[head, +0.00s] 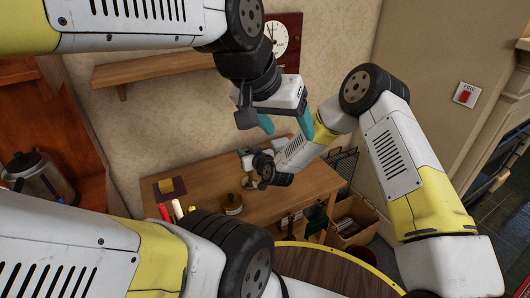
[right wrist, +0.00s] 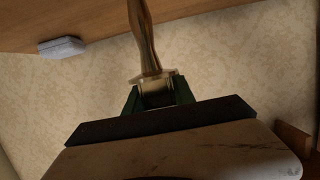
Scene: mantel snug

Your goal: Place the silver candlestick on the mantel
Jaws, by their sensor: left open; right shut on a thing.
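A shiny candlestick (right wrist: 146,40), brownish in this light, is held between the green fingers of my right gripper (right wrist: 158,95) in the right wrist view. In the head view, my right gripper (head: 252,163) is low over the wooden table, with a round-based metallic piece (head: 250,183) at its fingers. I cannot tell whether its base touches the table. A wooden wall shelf, apparently the mantel (head: 150,69), runs along the wall at upper left, partly hidden by my left arm. My left gripper (head: 288,127) is open and empty, its teal fingers pointing down above the table's back.
The table (head: 215,170) holds a brown jar (head: 232,203) and a dark square item with yellow (head: 170,187). A clock (head: 278,40) hangs beside the shelf. A metal pot (head: 35,178) stands at left. A cardboard box (head: 352,220) is right of the table.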

